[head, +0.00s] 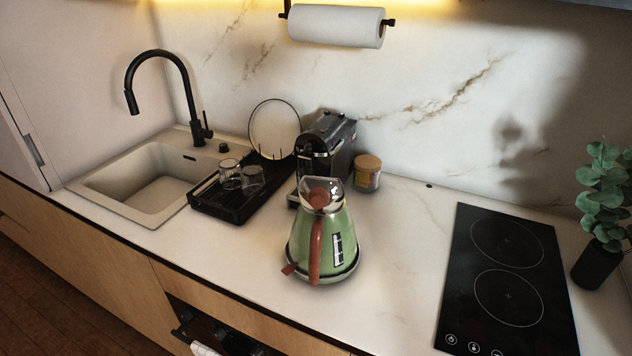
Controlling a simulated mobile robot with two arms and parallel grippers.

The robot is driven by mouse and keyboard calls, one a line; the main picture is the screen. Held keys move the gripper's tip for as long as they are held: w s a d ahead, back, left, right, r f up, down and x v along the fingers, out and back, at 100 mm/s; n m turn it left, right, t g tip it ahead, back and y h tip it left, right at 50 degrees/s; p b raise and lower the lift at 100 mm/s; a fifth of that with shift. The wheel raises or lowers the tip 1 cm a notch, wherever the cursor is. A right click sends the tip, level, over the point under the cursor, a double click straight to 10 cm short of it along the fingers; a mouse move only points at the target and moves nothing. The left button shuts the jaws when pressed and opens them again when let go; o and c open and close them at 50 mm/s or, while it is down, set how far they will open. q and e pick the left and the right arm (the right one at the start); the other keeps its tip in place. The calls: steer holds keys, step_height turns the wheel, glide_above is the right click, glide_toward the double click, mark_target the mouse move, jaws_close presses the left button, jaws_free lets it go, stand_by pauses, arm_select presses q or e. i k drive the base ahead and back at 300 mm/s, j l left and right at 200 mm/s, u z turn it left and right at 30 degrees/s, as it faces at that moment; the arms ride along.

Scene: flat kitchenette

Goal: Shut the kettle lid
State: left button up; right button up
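The green kettle (335,243) stands upright on its base on the white counter, near the middle of the head view. Its reddish-brown handle (315,250) faces me. The shiny silver lid (322,185) is at the top, with a reddish-brown part (319,199) in front of it. The lid looks raised and tilted, but its exact angle is hard to tell. Neither of my grippers is in view.
A black coffee machine (327,150) and a wooden-lidded jar (367,173) stand close behind the kettle. A black drying rack (235,205) with glasses is left, beside the sink (150,185). The counter between kettle and black hob (506,280) is clear.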

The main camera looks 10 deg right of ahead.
mark_target(321, 196)
steer(key=k+l+u, duration=0.2)
steer(key=u, duration=0.15)
steer(key=k+l+u, duration=0.2)
steer(key=l+u, duration=0.2)
steer(key=k+l+u, duration=0.1)
steer(key=k+u, duration=0.25)
steer(key=i, duration=0.1)
